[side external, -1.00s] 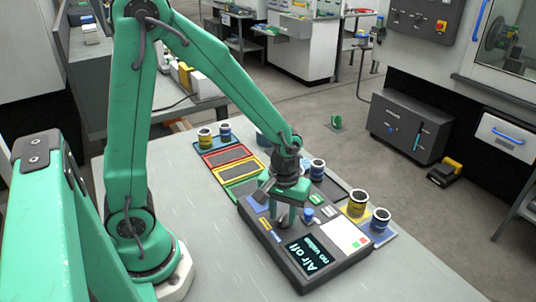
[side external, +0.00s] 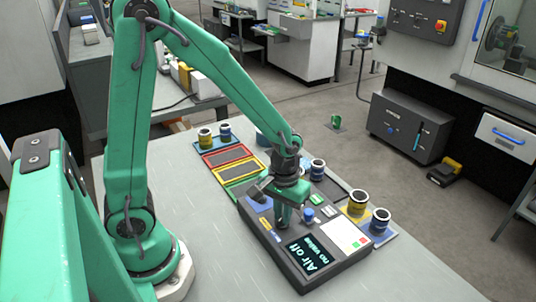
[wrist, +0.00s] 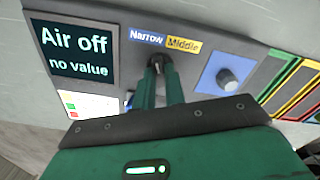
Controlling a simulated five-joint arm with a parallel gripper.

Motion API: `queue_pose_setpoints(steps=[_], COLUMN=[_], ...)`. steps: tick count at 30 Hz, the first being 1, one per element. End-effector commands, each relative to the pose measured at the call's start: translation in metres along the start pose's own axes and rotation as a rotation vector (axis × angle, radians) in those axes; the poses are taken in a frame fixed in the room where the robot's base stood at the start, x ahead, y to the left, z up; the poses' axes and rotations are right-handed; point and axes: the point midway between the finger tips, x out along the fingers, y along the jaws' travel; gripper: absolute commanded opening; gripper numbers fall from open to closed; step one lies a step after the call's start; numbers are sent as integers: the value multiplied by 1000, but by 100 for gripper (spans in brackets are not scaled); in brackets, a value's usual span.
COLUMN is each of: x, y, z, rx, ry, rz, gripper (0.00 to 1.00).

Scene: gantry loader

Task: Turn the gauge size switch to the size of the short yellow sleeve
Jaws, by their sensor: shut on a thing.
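The dark gauge console (side external: 345,262) lies on the table; its screen (wrist: 75,52) reads "Air off, no value". My gripper (side external: 282,220) points down onto the console. In the wrist view its fingers (wrist: 158,72) are shut on the small dark size switch (wrist: 155,60), below a blue "Narrow" label (wrist: 147,38) and a yellow "Middle" label (wrist: 184,44). The fingers cover most of the switch, so I cannot tell its pointed direction. One yellow-banded sleeve (side external: 205,138) stands at the back left, another (side external: 357,204) right of the console. I cannot tell which is the short one.
Blue-banded sleeves stand at the back left (side external: 224,132), behind the console (side external: 317,170) and to its right (side external: 380,221). A dark knob (wrist: 229,78) rises from a blue patch beside the switch. Red and yellow trays (side external: 232,165) lie behind the console. The table's front left is clear.

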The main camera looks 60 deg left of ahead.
Motion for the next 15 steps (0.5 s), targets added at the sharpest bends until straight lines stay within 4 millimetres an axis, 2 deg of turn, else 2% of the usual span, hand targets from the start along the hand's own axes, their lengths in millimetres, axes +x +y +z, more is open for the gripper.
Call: queue_pose_setpoints(steps=[15], x=[-1], y=[0], z=[0], rx=[465], ry=[0], rz=[0], gripper=[0])
